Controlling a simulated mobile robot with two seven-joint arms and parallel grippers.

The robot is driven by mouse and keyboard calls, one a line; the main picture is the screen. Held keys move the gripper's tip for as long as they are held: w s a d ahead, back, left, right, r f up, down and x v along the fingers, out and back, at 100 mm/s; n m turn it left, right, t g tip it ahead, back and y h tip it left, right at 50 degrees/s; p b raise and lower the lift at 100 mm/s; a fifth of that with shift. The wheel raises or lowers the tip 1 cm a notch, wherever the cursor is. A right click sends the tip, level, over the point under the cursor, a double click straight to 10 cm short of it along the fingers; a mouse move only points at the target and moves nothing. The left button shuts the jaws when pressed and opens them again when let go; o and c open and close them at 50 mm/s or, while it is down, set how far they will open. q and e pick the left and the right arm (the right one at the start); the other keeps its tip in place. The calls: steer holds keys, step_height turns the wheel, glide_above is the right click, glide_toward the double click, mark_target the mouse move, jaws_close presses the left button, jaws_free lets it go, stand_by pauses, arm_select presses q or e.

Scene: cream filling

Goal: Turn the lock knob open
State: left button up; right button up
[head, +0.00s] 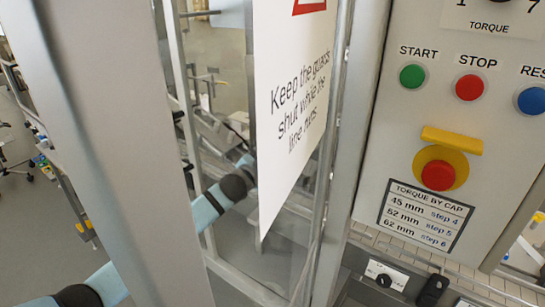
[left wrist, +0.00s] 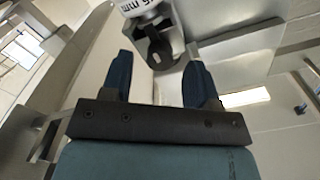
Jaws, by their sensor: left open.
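My left gripper (left wrist: 160,85) is open in the left wrist view, its two blue fingers apart with nothing between them. A dark rounded part (left wrist: 158,52) hangs just beyond the fingertips, under a light grey cylinder (left wrist: 145,8) with partly cut-off "mm" lettering. I cannot tell for sure whether this dark part is the lock knob. In the head view my left arm passes behind the guard frame, and its gripper is hidden by the white sign. A small black knob (head: 383,280) sits on a white plate below the control panel. My right gripper is not in view.
The clear guard with the white sign (head: 290,100) and grey posts (head: 125,150) stand around my left arm. The control panel (head: 390,130) at right carries green, red and blue buttons and a red stop button (head: 438,175). Grey panels (left wrist: 240,60) flank the left fingers.

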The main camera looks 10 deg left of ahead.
arm_select(q)
steer(key=shift+x, duration=0.85)
steer(key=c, duration=0.9)
steer(key=shift+c, duration=0.2)
steer(key=shift+s+n+p, duration=0.1)
steer(key=shift+n+p, duration=0.2)
steer(key=n+p, duration=0.3)
steer(key=n, duration=1.4)
steer(key=shift+d+p, duration=0.1)
steer(key=shift+p, duration=0.2)
steer(key=shift+n, duration=0.3)
